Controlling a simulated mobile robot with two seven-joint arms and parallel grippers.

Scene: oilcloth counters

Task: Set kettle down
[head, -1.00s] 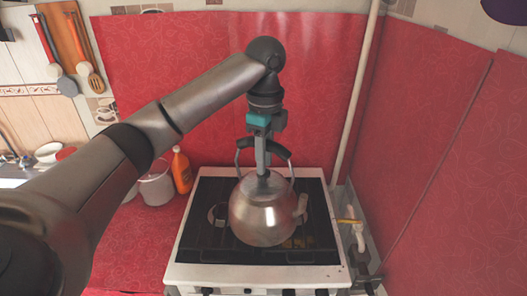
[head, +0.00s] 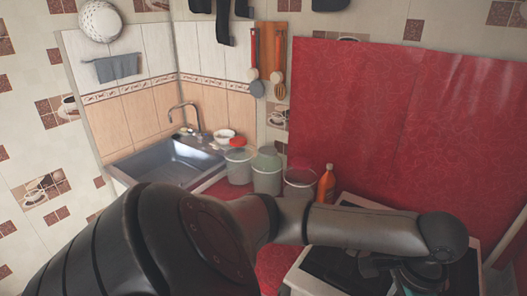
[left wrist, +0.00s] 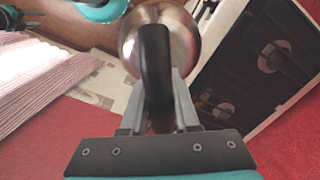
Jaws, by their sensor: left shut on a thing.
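In the head view my left arm reaches to the lower right across the stove (head: 312,262), and the kettle and fingertips are not visible. My right gripper is not in view.
A metal sink (head: 175,160) is at the left. Red-covered wall (head: 370,120) rises behind the stove. A pale striped surface (left wrist: 50,80) shows in the wrist view.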

